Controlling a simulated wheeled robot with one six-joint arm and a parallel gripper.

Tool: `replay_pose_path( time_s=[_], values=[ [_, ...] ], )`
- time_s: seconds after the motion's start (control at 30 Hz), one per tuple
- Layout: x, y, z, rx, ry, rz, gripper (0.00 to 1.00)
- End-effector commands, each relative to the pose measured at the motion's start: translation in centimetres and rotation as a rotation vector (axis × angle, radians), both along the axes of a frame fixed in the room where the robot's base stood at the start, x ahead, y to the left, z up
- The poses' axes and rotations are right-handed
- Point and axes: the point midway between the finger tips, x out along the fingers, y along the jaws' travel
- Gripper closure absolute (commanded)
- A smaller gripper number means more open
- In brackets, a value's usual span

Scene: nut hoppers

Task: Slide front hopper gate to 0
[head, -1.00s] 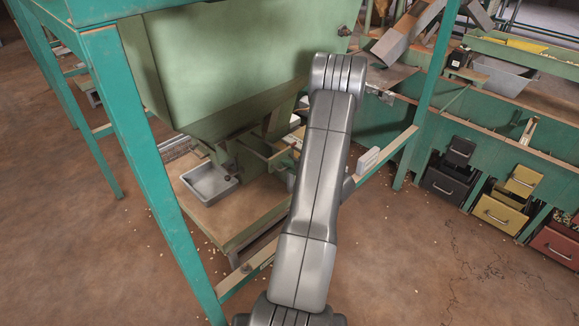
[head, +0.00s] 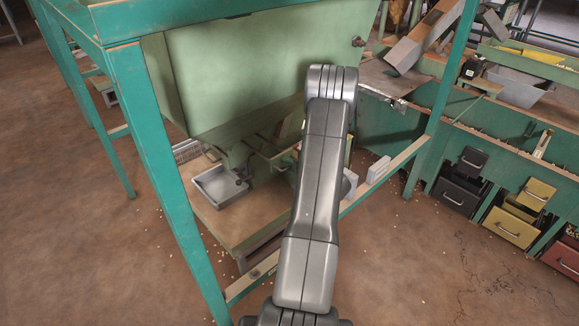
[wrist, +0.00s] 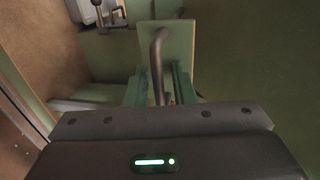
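The front hopper (head: 235,70) is a large pale green metal bin in the head view, narrowing to a chute over a low wooden stand. In the wrist view, a dark bent handle (wrist: 158,62) stands in front of a flat green plate (wrist: 180,45), which looks like the gate. My gripper (wrist: 160,120) shows as a dark body with a green light, just below the handle. In the head view my arm hides the gripper and much of the outlet. I see no scale reading.
A grey tray (head: 218,187) sits on the stand under the chute. A teal frame post (head: 165,170) stands left of the arm, with a low rail (head: 385,175) to the right. Drawers (head: 512,225) line the right bench. Open floor lies in front.

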Motion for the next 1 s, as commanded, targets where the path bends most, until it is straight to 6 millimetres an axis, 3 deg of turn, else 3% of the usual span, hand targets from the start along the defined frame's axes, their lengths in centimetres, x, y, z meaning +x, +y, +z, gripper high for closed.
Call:
replay_pose_path(
  time_s=[0.23, 0.7, 1.0],
  values=[
    [-1.5, -1.6, 0.7, 0.000, 0.001, -0.003, 0.76],
    [-8.1, -8.2, 2.6, 0.000, 0.002, -0.003, 0.76],
    [-9.5, -9.5, 3.0, 0.001, -0.001, 0.000, 0.76]
  ],
)
